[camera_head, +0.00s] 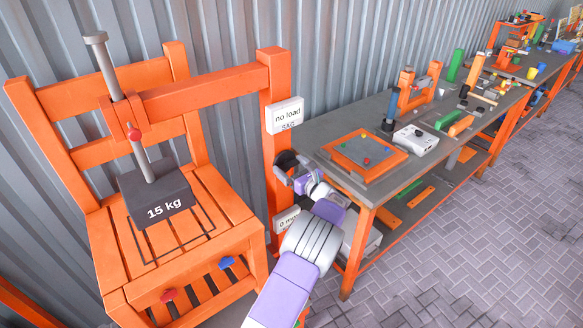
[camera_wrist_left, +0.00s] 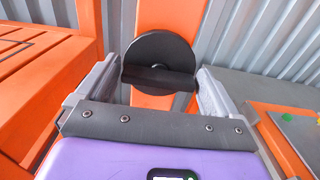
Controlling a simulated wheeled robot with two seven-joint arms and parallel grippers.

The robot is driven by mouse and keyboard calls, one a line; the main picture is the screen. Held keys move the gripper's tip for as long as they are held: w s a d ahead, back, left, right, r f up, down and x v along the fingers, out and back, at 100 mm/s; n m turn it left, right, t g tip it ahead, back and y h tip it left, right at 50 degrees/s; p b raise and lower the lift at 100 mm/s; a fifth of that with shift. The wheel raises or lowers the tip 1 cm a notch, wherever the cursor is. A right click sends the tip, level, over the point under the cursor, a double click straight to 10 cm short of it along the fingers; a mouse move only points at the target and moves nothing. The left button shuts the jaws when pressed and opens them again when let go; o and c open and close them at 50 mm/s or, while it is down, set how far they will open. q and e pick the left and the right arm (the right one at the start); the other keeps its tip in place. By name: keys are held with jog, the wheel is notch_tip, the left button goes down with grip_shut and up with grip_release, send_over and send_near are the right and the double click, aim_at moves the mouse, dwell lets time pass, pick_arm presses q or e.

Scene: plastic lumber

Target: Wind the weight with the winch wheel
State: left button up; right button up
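The dark round winch wheel (camera_wrist_left: 158,48), with a raised bar handle (camera_wrist_left: 158,81) across its face, is mounted on an orange post. In the head view the wheel (camera_head: 285,160) shows partly beside my left gripper (camera_head: 299,177). In the wrist view my left gripper (camera_wrist_left: 158,75) has its fingers spread wide, one on each side of the handle. The handle nearly fills the gap; I cannot tell whether either finger touches it. The dark weight (camera_head: 155,203) marked "15 kg" is at the orange slatted seat, under a grey rod. My right gripper is not in view.
A workbench (camera_head: 372,190) with an orange-framed panel (camera_head: 364,155) and a white box (camera_head: 416,139) stands to the right. Paved floor (camera_head: 480,240) is clear in front of it.

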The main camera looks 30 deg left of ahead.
pick_arm(q)
jog(key=c, duration=0.7)
